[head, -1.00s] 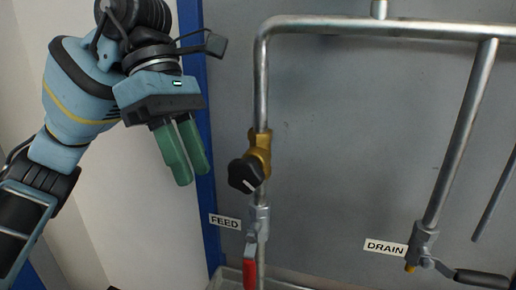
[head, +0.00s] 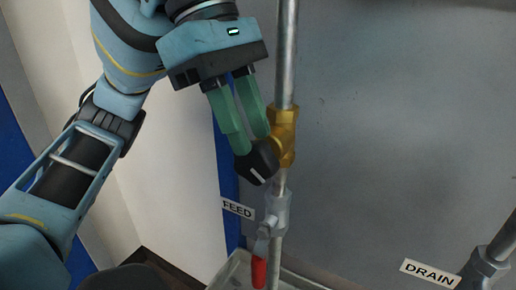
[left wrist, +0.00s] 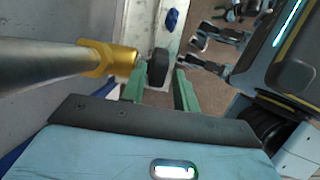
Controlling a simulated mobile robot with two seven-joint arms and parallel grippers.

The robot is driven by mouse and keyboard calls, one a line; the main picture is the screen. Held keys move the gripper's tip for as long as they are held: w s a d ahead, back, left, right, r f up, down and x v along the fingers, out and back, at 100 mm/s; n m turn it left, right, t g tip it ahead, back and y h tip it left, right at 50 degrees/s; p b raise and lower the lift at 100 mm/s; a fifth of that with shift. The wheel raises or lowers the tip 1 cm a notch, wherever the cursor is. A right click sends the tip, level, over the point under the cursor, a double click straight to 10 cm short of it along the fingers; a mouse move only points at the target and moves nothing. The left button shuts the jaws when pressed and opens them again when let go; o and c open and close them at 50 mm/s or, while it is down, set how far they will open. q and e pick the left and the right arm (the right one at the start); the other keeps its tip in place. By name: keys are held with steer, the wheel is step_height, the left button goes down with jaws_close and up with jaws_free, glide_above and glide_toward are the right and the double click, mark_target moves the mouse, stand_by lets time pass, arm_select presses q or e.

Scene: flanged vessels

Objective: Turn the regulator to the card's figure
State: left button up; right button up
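The regulator is a brass valve body (head: 284,137) on the vertical pipe, with a black knob (head: 259,164) that has a white pointer line. In the left wrist view, the black knob (left wrist: 158,68) lies between and just past the fingertips, with the brass body (left wrist: 98,58) to its left. My left gripper (head: 252,144) has two green fingers held apart at the knob. A gap shows between them in the left wrist view too (left wrist: 159,88). Whether a finger touches the knob I cannot tell. No card with a figure is in view. My right gripper is not in view.
Below the regulator is a feed valve with a red handle (head: 259,272), beside the FEED label (head: 238,208). The DRAIN label (head: 430,273) and its valve (head: 485,270) are at lower right. A grey panel (head: 400,120) stands behind the pipe.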

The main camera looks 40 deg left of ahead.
mark_target(261, 144)
arm_select(q)
steer(key=shift+x, duration=1.4)
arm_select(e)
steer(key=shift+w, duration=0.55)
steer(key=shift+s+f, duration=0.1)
arm_select(q)
jaws_close()
steer(key=y+p, duration=0.1)
steer(key=p, duration=0.2)
steer(key=y+p, duration=0.1)
steer(key=p, duration=0.2)
steer(key=shift+d+r+g+y, duration=0.3)
steer(key=shift+d, duration=0.05)
steer(key=shift+w+f+y+p, duration=0.1)
steer(key=shift+f+y+p, duration=0.15)
steer(key=shift+p, duration=0.35)
steer(key=shift+f, duration=0.1)
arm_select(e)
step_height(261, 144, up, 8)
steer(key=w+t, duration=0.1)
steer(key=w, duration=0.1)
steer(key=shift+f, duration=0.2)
arm_select(q)
jaws_free()
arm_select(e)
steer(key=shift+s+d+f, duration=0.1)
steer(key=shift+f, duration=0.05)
